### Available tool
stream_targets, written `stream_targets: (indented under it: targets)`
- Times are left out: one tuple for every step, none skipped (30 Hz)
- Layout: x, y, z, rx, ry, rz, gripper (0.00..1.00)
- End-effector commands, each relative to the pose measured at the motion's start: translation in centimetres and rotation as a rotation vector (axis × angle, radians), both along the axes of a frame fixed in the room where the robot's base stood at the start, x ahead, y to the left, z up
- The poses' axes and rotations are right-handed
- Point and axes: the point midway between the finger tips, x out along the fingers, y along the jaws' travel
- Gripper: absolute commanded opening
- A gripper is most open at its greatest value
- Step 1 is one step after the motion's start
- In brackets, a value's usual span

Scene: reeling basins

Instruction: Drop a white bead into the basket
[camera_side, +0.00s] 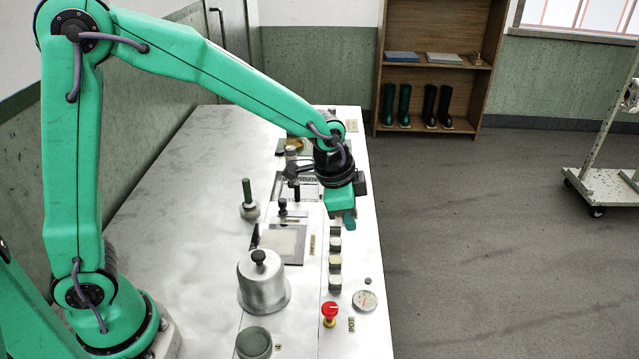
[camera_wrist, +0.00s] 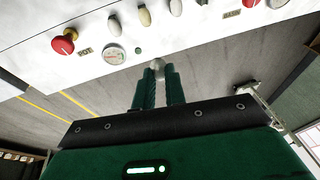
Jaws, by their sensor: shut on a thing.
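My gripper (camera_side: 348,222) hangs at the right edge of the white table, fingers pointing down. In the wrist view its two green fingers (camera_wrist: 158,84) are close together. A small whitish thing, seemingly the white bead (camera_wrist: 157,64), shows at their tips, mostly hidden by the fingers. In the side view I cannot make out the bead at the fingertips. I cannot identify a basket for certain in either view.
The white table (camera_side: 190,200) carries a metal lidded pot (camera_side: 263,285), a green cup (camera_side: 253,343), a red knob (camera_side: 329,312), a round gauge (camera_side: 365,300) and a row of small switches (camera_side: 335,263). Open floor (camera_side: 480,230) lies to the right.

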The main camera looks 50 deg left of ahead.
Motion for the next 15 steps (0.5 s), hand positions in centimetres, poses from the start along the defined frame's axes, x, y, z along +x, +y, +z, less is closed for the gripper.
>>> stream_targets:
  targets:
    - [0.3, 0.3, 0.0, 0.000, 0.000, 0.009, 0.00]
    - [0.4, 0.5, -0.1, -0.001, 0.000, 0.015, 0.00]
    - [0.7, 0.8, -0.1, -0.001, 0.001, 0.027, 0.00]
    - [1.0, 1.2, -0.2, -0.001, 0.002, 0.037, 0.00]
    - [1.3, 1.5, -0.3, -0.002, 0.002, 0.049, 0.00]
    - [1.8, 2.1, -0.3, -0.003, 0.003, 0.067, 0.00]
    - [2.2, 2.6, -0.4, -0.004, 0.001, 0.082, 0.00]
    - [2.6, 3.2, -0.5, -0.005, 0.003, 0.098, 0.00]
    - [3.2, 4.0, -0.6, -0.005, 0.004, 0.122, 0.00]
    - [3.6, 4.7, -0.7, -0.006, 0.003, 0.142, 0.00]
    - [4.1, 5.4, -0.9, -0.007, 0.004, 0.162, 0.00]
    - [4.8, 6.5, -1.0, -0.009, 0.003, 0.191, 0.00]
    - [5.3, 7.4, -1.2, -0.011, 0.004, 0.215, 0.00]
    - [5.8, 8.2, -1.3, -0.012, 0.005, 0.239, 0.00]
    - [6.4, 9.5, -1.5, -0.014, 0.005, 0.270, 0.00]
